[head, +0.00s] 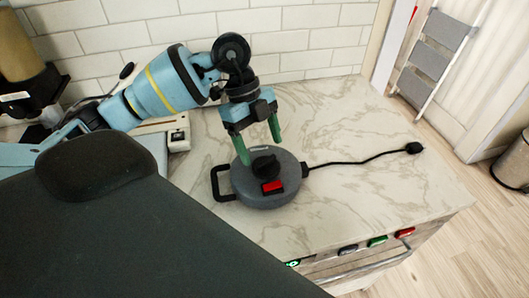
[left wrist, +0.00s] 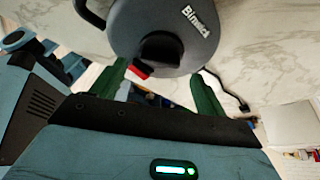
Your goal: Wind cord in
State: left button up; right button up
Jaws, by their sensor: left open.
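A round grey cord reel (head: 268,183) lies on the marble counter, with a black knob (head: 264,165) on top, a red button (head: 272,186) and a black handle (head: 221,184) at its left. Its black cord (head: 350,162) runs out to the right and ends in a plug (head: 413,148) on the counter. My left gripper (head: 258,146) is open above the reel, its green fingers on either side of the knob. In the left wrist view the reel (left wrist: 165,35) and knob (left wrist: 160,50) show beyond the spread fingers (left wrist: 160,85). Contact cannot be told. My right gripper is not seen.
The marble counter (head: 330,210) is clear around the cord and ends at a front edge with a rail and coloured switches (head: 377,241). A white tiled wall (head: 300,40) stands behind. A coffee machine (head: 25,80) stands at the far left, and a step ladder (head: 435,55) at the back right.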

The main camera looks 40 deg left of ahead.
aim_at(266, 160)
pick_arm(q)
jog(key=shift+x, duration=1.1)
jog(key=shift+d+f, duration=0.2)
jog(key=shift+f, duration=0.3)
jog(key=c, duration=1)
